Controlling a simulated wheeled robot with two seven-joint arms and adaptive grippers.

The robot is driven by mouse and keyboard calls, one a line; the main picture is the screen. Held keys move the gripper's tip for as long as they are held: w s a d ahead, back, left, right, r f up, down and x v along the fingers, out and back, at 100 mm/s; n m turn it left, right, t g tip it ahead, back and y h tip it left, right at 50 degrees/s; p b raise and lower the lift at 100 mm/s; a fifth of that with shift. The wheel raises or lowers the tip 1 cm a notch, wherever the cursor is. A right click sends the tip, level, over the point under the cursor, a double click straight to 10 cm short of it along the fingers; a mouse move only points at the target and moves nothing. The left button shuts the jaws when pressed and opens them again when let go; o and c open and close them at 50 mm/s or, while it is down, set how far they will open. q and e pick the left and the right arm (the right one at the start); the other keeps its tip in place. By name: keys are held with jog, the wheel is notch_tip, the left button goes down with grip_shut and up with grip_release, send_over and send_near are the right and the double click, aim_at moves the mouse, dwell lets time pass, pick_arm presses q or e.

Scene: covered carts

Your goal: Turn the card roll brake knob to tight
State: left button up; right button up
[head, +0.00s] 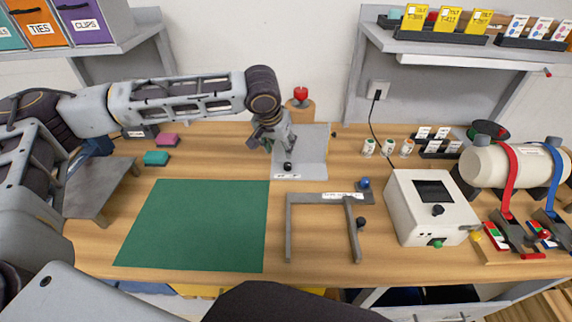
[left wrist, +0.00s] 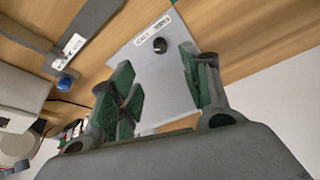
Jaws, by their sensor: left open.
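The brake knob (head: 287,166) is a small black round knob near the front of a light grey plate (head: 314,165), beside a white label strip. The left wrist view shows the same knob (left wrist: 159,45) and its label (left wrist: 154,31); the knob's setting is too small to tell. My left gripper (head: 276,147) is above the plate, just behind the knob in the head view. In the left wrist view its green-padded fingers (left wrist: 157,62) are spread wide with nothing between them. The knob lies beyond the fingertips, apart from them. My right gripper is not in view.
A brown cylinder with a red top (head: 300,102) stands behind the plate. In front are a grey frame (head: 322,196) with a blue knob (head: 364,183) and a white box (head: 425,215). A green mat (head: 195,225) lies left, bare.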

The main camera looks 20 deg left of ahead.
pick_arm(q)
send_near(287, 165)
jog(key=f, duration=0.1)
jog(key=x, duration=0.6)
jog(key=shift+w+f, duration=0.15)
jog(key=shift+f, duration=0.05)
jog(key=shift+w+f, duration=0.3)
jog(key=shift+f, duration=0.35)
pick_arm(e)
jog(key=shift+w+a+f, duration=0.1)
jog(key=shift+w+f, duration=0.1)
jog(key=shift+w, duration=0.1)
pick_arm(q)
jog(key=shift+c, duration=0.5)
jog(key=c, duration=0.9)
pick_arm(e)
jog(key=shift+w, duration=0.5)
